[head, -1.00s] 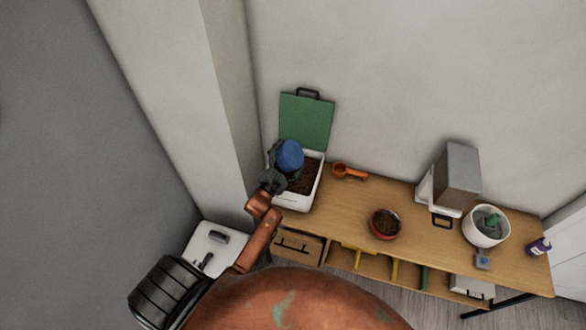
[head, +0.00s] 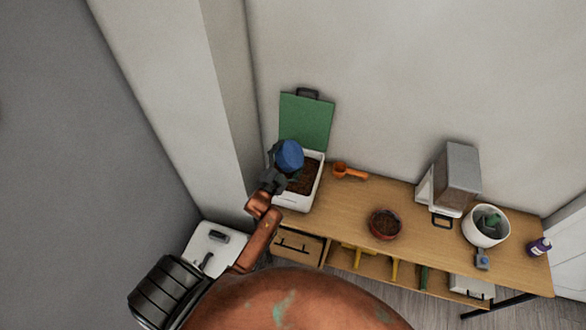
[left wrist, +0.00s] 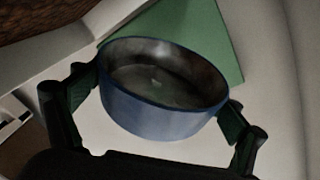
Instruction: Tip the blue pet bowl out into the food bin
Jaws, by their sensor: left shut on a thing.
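The blue pet bowl (head: 289,155) is held over the food bin (head: 296,201) and is tipped far over, with its blue outside facing up in the head view. My left gripper (head: 279,170) is shut on the bowl, with a finger on each side of it in the left wrist view (left wrist: 160,112). There the bowl's (left wrist: 155,122) dark inside shows and looks empty apart from a small pale spot. The white bin holds brown food, and its green lid (head: 306,122) stands open at the back. My right gripper is not in view.
An orange scoop (head: 349,171) lies right of the bin on the wooden table (head: 340,206). A red bowl of brown food (head: 385,224), a dispenser (head: 457,178), a white bucket (head: 486,228) and a purple bottle (head: 539,247) stand farther right. A wall and pillar (head: 190,90) rise close by on the left.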

